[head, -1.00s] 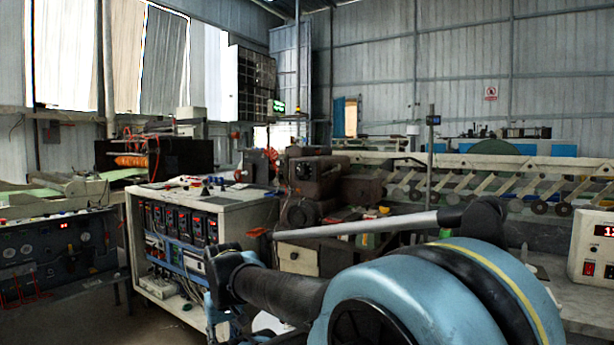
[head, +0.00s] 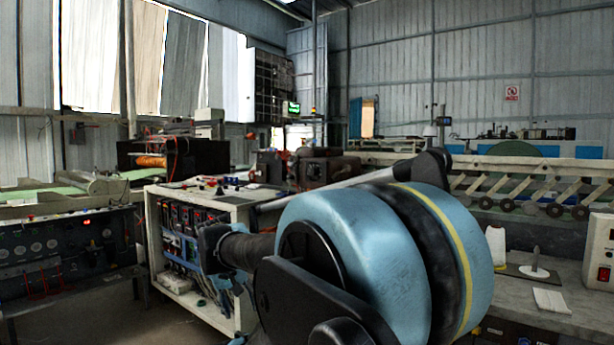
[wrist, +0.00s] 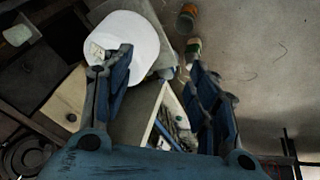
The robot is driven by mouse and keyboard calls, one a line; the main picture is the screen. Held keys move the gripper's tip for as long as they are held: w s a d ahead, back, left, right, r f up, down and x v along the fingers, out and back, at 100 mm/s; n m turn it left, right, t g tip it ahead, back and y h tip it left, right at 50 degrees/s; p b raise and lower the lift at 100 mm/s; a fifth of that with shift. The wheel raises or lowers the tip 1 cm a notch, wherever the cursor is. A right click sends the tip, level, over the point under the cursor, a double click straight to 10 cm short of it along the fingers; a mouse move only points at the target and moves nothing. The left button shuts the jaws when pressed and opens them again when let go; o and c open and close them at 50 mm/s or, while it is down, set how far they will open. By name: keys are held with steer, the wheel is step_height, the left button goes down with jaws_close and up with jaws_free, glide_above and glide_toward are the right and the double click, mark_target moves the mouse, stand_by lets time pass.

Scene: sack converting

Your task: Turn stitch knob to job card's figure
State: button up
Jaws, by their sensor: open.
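I cannot make out the stitch knob in any view, and no job card can be identified for certain. A small blank white slip (head: 551,301) lies on the grey bench at the right of the head view. My gripper (wrist: 162,75) is open in the wrist view, its two blue fingers wide apart with nothing between them.
A pale control box (head: 600,250) with a red switch stands at the right edge. An open-fronted cabinet (head: 236,215) stands left of my arm. Dark floor shows at lower left.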

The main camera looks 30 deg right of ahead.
steer(key=w+d+r+m+t+h, duration=0.1)
steer(key=w+d+r+m+h, duration=0.65)
steer(key=w+d+r, duration=0.95)
steer(key=m+t+h, duration=0.2)
steer(key=m+h, duration=0.1)
steer(key=h, duration=0.3)
glide_toward(310, 171)
steer(key=x, duration=0.9)
steer(key=shift+s+f, duration=0.1)
steer(key=shift+f, duration=0.05)
steer(key=shift+a, duration=0.1)
steer(key=shift+c, duration=0.6)
steer(key=c, duration=0.9)
steer(key=shift+c, duration=0.2)
